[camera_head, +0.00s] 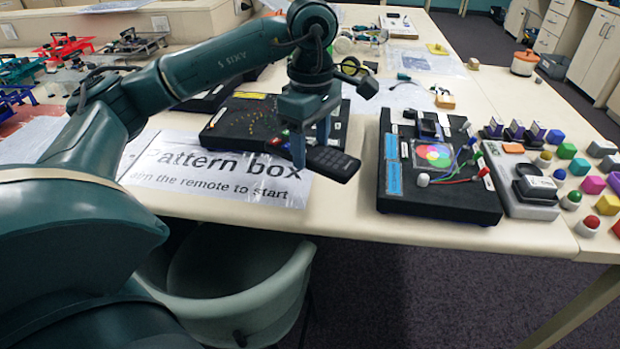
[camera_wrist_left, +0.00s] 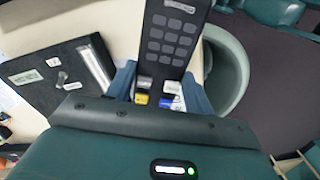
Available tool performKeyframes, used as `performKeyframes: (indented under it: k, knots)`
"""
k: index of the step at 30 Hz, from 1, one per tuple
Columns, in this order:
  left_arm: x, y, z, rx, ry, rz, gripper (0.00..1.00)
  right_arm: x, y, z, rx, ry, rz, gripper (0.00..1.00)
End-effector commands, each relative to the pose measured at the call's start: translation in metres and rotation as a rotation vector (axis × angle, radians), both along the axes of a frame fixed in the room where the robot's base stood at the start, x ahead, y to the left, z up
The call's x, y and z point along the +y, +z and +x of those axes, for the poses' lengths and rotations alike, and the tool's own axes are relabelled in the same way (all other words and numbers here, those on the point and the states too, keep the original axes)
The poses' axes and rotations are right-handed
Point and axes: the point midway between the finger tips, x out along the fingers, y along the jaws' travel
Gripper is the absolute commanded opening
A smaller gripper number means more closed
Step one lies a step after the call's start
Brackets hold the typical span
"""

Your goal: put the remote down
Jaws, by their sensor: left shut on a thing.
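The black remote (camera_head: 333,162) is held by my left gripper (camera_head: 312,150) above the front part of the table (camera_head: 345,205). In the left wrist view the remote (camera_wrist_left: 170,40) lies between the two blue fingers, with its grey keypad toward the camera and coloured buttons near the gripper. Below and behind it is the black pattern box (camera_head: 245,120). A white sign (camera_head: 230,172) reading "Pattern box" and "aim the remote to start" lies in front of the box. I cannot tell the exact gap between remote and table. My right gripper is not in view.
A black board with a colour wheel (camera_head: 435,205) stands to the right. Several coloured blocks and knobs, such as a yellow cube (camera_head: 607,204), fill the far right. A grey-green chair (camera_head: 240,290) stands at the front edge. A table strip between sign and colour-wheel board is clear.

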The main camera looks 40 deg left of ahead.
Motion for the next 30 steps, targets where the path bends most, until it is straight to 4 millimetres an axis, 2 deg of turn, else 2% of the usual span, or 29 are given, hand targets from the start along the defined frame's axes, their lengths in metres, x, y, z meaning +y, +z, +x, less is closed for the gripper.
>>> performKeyframes:
  k: [1, 3, 11, 16, 28, 29, 30]
  knots:
    - [0.001, -0.012, -0.001, 0.005, 0.001, 0.001, 0.26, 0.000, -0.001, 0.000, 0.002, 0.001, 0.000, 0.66]
    - [0.001, -0.024, -0.001, 0.003, 0.002, 0.001, 0.26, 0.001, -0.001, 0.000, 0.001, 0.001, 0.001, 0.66]
    - [0.001, -0.047, 0.000, 0.001, 0.004, 0.001, 0.26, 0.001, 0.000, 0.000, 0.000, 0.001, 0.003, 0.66]
    - [0.001, -0.071, -0.001, 0.002, 0.005, 0.001, 0.26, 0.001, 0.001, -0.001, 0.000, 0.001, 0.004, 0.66]
    - [0.001, -0.080, 0.000, -0.001, 0.005, -0.001, 0.26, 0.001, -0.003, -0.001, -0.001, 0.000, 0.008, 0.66]
    - [0.001, -0.080, 0.000, -0.001, 0.005, -0.001, 0.53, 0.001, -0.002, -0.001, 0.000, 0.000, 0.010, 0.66]
    - [0.001, -0.079, 0.000, -0.001, 0.005, -0.001, 0.56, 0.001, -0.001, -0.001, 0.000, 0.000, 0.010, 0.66]
